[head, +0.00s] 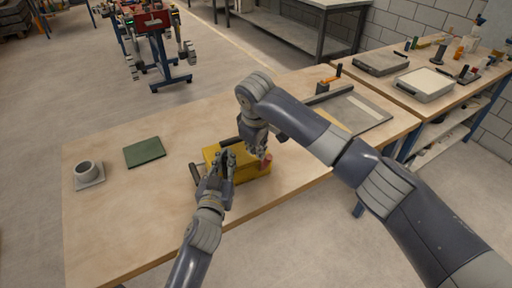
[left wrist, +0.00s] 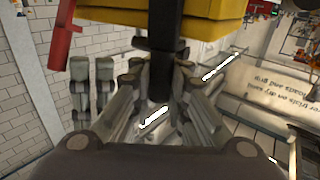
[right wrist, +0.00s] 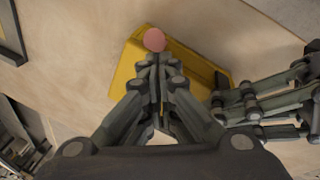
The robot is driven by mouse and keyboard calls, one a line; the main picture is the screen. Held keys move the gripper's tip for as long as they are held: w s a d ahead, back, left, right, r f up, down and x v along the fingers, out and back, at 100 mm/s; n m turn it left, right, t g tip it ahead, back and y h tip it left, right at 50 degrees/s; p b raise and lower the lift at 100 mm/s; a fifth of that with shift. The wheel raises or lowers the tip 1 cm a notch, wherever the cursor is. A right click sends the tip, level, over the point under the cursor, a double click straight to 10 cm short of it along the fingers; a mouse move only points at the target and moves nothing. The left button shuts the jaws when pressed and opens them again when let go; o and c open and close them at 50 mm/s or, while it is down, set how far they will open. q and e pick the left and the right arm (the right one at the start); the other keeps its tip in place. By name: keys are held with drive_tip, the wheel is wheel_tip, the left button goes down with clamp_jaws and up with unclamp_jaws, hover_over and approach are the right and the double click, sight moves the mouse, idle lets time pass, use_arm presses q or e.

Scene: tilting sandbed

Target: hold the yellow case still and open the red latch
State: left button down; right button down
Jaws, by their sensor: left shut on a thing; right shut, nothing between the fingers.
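The yellow case (head: 252,173) sits on the wooden table, partly hidden by my grippers. It also shows in the left wrist view (left wrist: 215,22) and in the right wrist view (right wrist: 125,78). My left gripper (head: 227,158) is shut on the black handle (left wrist: 163,45) of the case. The red latch (head: 267,160) is at the case's right end. It hangs as a red bar in the left wrist view (left wrist: 64,40) and shows a rounded end in the right wrist view (right wrist: 154,40). My right gripper (head: 262,154) is shut and empty, its tips close by the latch; contact is unclear.
A green book (head: 145,152) and a grey mug (head: 86,169) on a coaster lie to the left. A grey tray (head: 352,112) lies on the table's right part, beyond my right arm. The table's front left is clear.

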drive_tip(key=shift+s+d+f+t+y, duration=0.1)
drive_tip(key=shift+s+d+t+y, duration=0.2)
drive_tip(key=shift+s+t, duration=0.2)
drive_tip(key=shift+s+d+f+t+y, duration=0.35)
drive_tip(key=shift+s+t, duration=0.2)
drive_tip(key=shift+s, duration=0.2)
drive_tip(key=shift+s+d+f+t+y, duration=0.15)
drive_tip(key=shift+s+d+f+t, duration=0.1)
drive_tip(key=shift+s+d+t, duration=0.4)
drive_tip(key=shift+s+a, duration=0.15)
drive_tip(key=shift+s, duration=0.05)
drive_tip(key=shift+w, duration=0.15)
drive_tip(key=w+a+r, duration=0.2)
drive_tip(key=a+r, duration=0.1)
drive_tip(key=a, duration=0.1)
drive_tip(key=v, duration=0.9)
drive_tip(key=shift+s+d, duration=0.45)
drive_tip(key=shift+s, duration=0.15)
